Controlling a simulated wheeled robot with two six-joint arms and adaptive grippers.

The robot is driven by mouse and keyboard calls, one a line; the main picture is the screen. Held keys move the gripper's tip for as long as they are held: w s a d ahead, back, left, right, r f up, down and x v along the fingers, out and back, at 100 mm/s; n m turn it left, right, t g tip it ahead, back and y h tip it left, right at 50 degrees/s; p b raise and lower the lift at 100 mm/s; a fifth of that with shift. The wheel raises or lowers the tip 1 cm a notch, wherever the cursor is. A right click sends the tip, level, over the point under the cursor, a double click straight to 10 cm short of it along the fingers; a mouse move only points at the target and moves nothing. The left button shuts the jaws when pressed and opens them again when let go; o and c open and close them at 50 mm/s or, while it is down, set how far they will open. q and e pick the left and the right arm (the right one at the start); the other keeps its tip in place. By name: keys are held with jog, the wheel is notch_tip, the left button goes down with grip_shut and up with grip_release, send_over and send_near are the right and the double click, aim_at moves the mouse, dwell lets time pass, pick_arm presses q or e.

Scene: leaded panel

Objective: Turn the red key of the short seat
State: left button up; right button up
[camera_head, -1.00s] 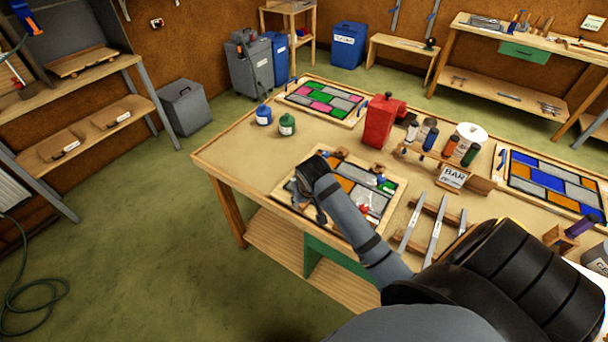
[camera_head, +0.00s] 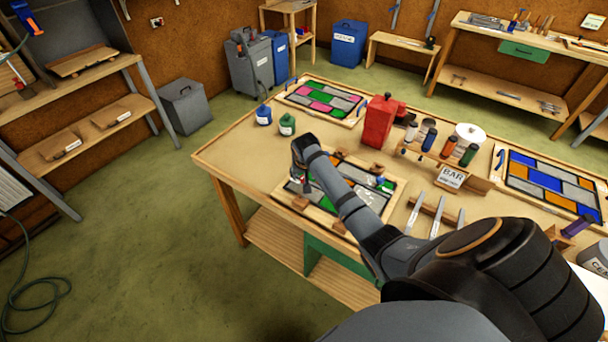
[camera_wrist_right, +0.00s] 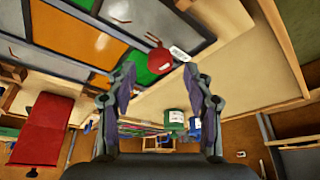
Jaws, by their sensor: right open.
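The red key (camera_wrist_right: 160,60) shows in the right wrist view as a rounded red head with a small white tag beside it, next to a green pane. It is at the edge of the leaded panel (camera_wrist_right: 75,40), which has grey, orange and green panes. My right gripper (camera_wrist_right: 158,78) is open, with one finger on each side of the key's line, and I see no contact. In the head view my right gripper (camera_head: 301,185) points down over the left corner of the panel (camera_head: 375,197). My forearm hides part of the panel there. My left gripper is not in view.
A green bottle (camera_head: 287,125) and a blue bottle (camera_head: 264,115) stand behind the gripper. A red can (camera_head: 379,122) and a rack of small bottles are at the back right. Files (camera_head: 437,215) lie right of the panel. The bench's left end is clear.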

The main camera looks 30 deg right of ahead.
jog(key=shift+x, duration=0.95)
grip_shut()
